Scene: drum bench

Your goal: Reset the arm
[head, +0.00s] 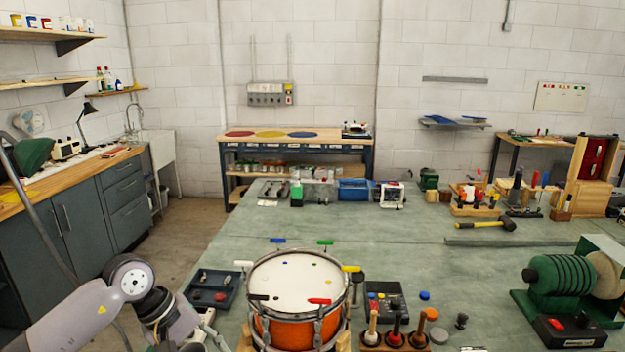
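My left arm (125,300) comes in from the lower left, and its wrist bends down at the bottom edge, left of the drum. The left gripper is below the picture's edge, so its fingers are hidden. My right arm and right gripper do not show. An orange drum (274,327) with a white head (290,278) and metal lugs stands upright on the bench in front of me. Several coloured keys or markers, blue, green, yellow, red, black and white, lie around its rim.
A dark tray (229,281) with small parts lies left of the drum. A rack of wooden-handled tools (395,341) and a dark box (385,300) stand to its right. A green grinder (560,277) is at the right, and a mallet (488,224) lies behind. The mid-bench (400,245) is clear.

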